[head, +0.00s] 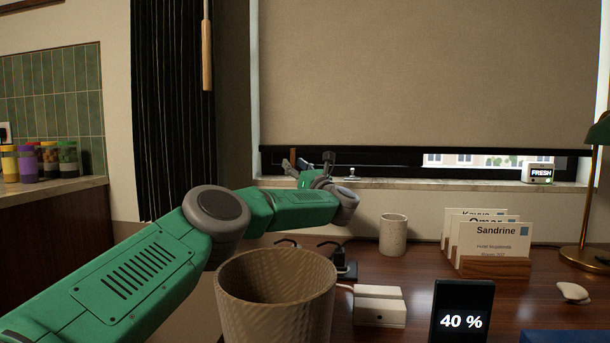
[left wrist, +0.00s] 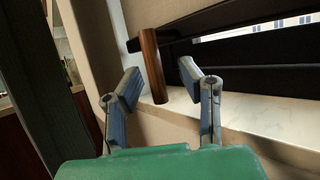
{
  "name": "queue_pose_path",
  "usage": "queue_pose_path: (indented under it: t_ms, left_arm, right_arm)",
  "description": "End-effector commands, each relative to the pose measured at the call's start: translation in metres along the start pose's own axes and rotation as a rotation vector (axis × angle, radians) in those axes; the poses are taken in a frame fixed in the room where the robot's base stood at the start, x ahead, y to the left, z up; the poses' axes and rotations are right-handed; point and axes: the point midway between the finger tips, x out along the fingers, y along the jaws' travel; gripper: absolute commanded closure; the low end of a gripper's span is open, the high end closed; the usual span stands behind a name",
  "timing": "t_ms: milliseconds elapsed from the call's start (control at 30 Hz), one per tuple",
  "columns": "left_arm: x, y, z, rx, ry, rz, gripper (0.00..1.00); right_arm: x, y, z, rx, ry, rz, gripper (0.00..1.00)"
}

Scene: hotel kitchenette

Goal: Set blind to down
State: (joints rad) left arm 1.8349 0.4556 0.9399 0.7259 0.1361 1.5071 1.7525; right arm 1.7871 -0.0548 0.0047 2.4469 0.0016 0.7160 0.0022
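The beige blind (head: 420,75) hangs over most of the window, its dark lower edge a little above the sill, with a strip of window showing below. A wooden handle (head: 293,156) stands out at the window's lower left; in the left wrist view it is an upright brown bar (left wrist: 152,65). My left gripper (head: 316,170) is just above the sill near this handle. In the left wrist view its two fingers (left wrist: 160,78) are spread apart, with the handle showing in the gap between them; I cannot tell if either touches it. My right gripper is out of view.
A woven bin (head: 275,290) stands close below my left arm. The desk holds a cup (head: 393,234), name cards (head: 485,240), a "40 %" display (head: 461,312) and a lamp (head: 587,190). A "FRESH" box (head: 540,173) is on the sill. A dark curtain (head: 172,110) hangs left.

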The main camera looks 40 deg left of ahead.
Motion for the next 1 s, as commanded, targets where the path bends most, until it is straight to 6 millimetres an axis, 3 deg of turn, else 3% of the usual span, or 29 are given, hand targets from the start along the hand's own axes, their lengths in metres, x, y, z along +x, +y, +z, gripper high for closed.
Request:
queue_pose_path:
  t_ms: [533,700,1000]
  left_arm:
    - [-0.103,-0.003,0.002,0.001,-0.003,-0.005,0.67]
    - [-0.117,-0.003,0.001,0.001,-0.002,-0.003,0.67]
    - [-0.119,-0.003,0.001,0.001,-0.002,-0.003,0.67]
  right_arm:
    - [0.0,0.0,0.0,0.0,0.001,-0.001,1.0]
    - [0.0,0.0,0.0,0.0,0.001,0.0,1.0]
    - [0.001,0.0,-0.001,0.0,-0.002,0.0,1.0]
